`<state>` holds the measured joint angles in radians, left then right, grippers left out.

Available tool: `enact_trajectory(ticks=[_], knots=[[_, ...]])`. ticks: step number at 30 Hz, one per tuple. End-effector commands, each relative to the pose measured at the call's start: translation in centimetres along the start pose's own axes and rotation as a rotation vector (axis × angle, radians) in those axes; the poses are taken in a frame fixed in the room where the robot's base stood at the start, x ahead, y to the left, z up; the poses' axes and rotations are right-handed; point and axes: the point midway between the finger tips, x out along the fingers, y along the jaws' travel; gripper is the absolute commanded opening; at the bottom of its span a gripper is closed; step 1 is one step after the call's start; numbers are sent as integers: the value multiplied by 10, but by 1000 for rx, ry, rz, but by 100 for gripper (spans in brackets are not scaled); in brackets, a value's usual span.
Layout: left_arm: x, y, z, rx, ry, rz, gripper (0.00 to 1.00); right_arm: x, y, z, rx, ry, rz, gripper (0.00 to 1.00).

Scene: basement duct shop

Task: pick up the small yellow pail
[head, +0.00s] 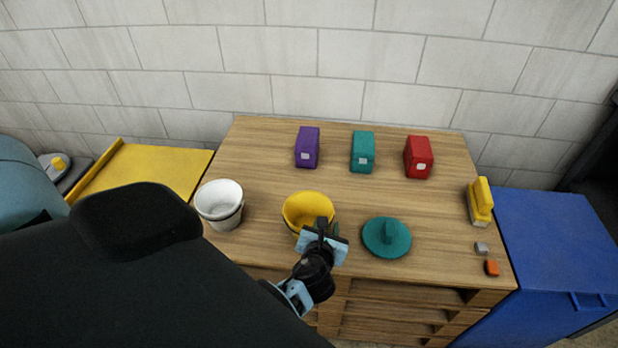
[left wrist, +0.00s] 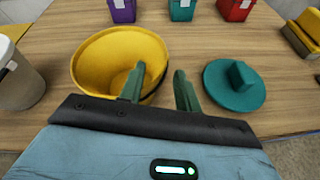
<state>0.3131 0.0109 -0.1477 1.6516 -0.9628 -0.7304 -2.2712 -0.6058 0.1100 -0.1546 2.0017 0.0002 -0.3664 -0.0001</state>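The small yellow pail (head: 306,205) stands upright and open-topped near the front middle of the wooden table; it also shows in the left wrist view (left wrist: 95,62). My left gripper (head: 328,228) is at the pail's front right side. In the left wrist view its two green fingers (left wrist: 160,88) are apart, one overlapping the pail's inside and the other to the right of its rim. The pail's wall seems to lie between them; contact cannot be told. My right gripper is not in view.
A white pail (head: 220,203) stands left of the yellow one, a teal lid-like disc (head: 387,238) right of it. Purple (head: 307,147), teal (head: 362,152) and red (head: 418,157) boxes stand behind. A yellow brush-like block (head: 480,202) is at the right edge. The table's middle (head: 370,195) is clear.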

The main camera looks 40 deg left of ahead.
Motion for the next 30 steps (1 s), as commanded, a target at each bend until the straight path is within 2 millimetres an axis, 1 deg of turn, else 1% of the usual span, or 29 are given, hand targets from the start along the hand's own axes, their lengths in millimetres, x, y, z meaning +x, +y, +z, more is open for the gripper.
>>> enact_trajectory(ticks=[5,12,15,18,24,30], knots=[[6,-1,1,-1,0,0,33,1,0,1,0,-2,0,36],[40,-4,2,0,2,0,33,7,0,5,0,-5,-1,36],[48,-4,2,0,2,-1,33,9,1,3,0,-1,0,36],[52,-4,3,-1,0,-2,33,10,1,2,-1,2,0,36],[52,-4,4,-1,0,-2,33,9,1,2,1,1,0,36],[52,-4,4,-1,0,-2,7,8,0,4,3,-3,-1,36]])
